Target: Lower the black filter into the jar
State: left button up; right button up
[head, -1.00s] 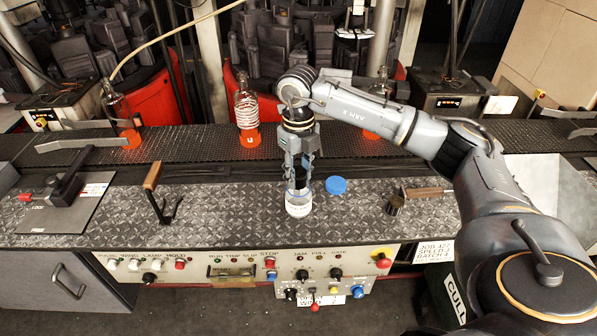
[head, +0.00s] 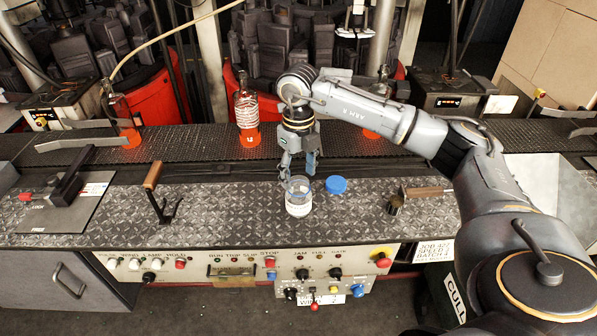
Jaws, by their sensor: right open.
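The clear jar (head: 298,204) with a white label stands upright on the diamond-plate bench top. My right gripper (head: 299,168) is directly above the jar, pointing down, with its fingers apart and their tips near the jar's rim. I make out nothing held between the fingers. I cannot clearly make out the black filter; the jar's upper part is partly hidden by the gripper and too small to read inside. A blue lid (head: 336,185) lies on the bench just right of the jar. My left gripper is not in view.
A small metal cup (head: 395,204) and a handled tool (head: 425,192) lie to the right. A lever with a wooden handle (head: 153,177) stands to the left. Bottles, including one in the middle (head: 247,117), stand on the conveyor behind. The control panel (head: 235,266) runs along the front.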

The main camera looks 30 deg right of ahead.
notch_tip(320, 180, up, 8)
jog(key=p, duration=0.4)
jog(key=shift+p, duration=0.35)
jog(key=shift+f, duration=0.15)
